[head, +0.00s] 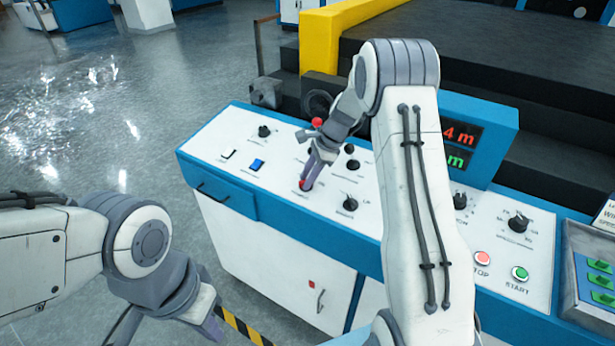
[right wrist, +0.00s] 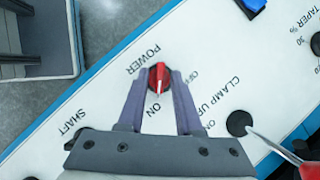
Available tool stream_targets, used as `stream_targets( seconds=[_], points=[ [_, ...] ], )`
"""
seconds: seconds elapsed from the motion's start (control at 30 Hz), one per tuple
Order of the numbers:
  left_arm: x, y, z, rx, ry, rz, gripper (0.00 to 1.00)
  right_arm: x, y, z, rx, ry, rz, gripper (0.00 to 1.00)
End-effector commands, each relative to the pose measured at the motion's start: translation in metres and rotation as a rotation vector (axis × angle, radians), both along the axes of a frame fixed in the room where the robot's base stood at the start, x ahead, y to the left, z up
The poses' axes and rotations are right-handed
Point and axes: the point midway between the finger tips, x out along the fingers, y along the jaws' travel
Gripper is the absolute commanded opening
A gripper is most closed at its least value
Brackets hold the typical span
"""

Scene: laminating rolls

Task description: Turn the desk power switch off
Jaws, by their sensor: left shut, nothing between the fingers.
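The desk power switch is a red rotary knob (right wrist: 157,73) on the white panel, labelled POWER, with ON and OFF marks. Its white pointer line faces the ON mark. In the head view the knob (head: 305,186) shows low at the tips of my right gripper (head: 309,172). In the right wrist view my right gripper (right wrist: 159,80) is open, with one finger on each side of the knob; I cannot tell whether they touch it. My left gripper (head: 212,328) is shut and empty, low in front of the desk, away from the panel.
The control desk (head: 265,209) has several black knobs, a blue rocker switch (head: 256,164) and a red-ball lever (head: 317,122) close to my right gripper. Red STOP (head: 482,258) and green START (head: 520,273) buttons are to the right. Open floor lies left.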

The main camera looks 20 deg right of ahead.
Motion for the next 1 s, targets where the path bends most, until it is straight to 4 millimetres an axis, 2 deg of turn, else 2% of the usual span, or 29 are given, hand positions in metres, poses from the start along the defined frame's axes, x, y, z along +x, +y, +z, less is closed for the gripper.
stream_targets(
  seconds=[0.37,0.7,1.0],
  points=[
    [0.000,0.000,0.015,0.000,0.000,0.000,0.00,0.002,0.000,0.004,-0.011,0.014,0.105,0.00],
    [0.000,0.000,0.042,0.000,0.000,0.000,0.00,0.004,0.000,0.004,-0.043,0.054,0.389,0.00],
    [0.000,0.000,0.055,0.000,0.000,0.001,0.00,0.007,0.001,0.002,-0.075,0.092,0.672,0.00]
  ],
)
